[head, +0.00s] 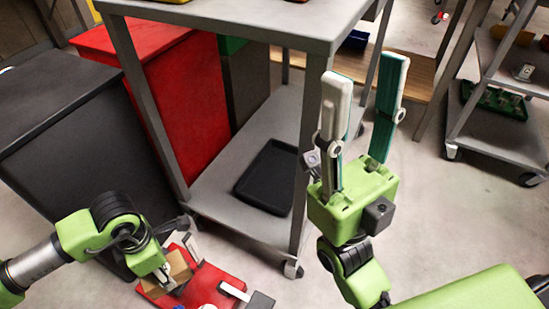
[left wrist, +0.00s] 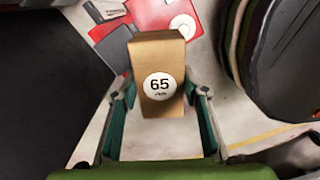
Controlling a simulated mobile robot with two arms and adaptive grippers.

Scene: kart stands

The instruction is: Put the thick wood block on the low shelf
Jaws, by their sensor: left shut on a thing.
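The thick wood block (left wrist: 157,75) is tan with a white round label reading 65. It sits between the fingers of my left gripper (left wrist: 160,100), which is shut on it. In the head view the block (head: 180,266) shows partly behind my left gripper (head: 170,272), low at the left front. The low shelf (head: 225,190) is the grey bottom deck of the cart in the middle, to the right of and beyond the block. A black tray (head: 268,178) lies on it. My right gripper (head: 366,85) points up, open and empty, in front of the cart's right side.
The cart's top (head: 250,22) overhangs the low shelf, and its legs (head: 150,100) stand at the corners. A dark cabinet (head: 60,130) and a red bin (head: 185,90) stand to the left. A red flat thing (head: 207,283) lies below the block. Bare shelf surrounds the tray.

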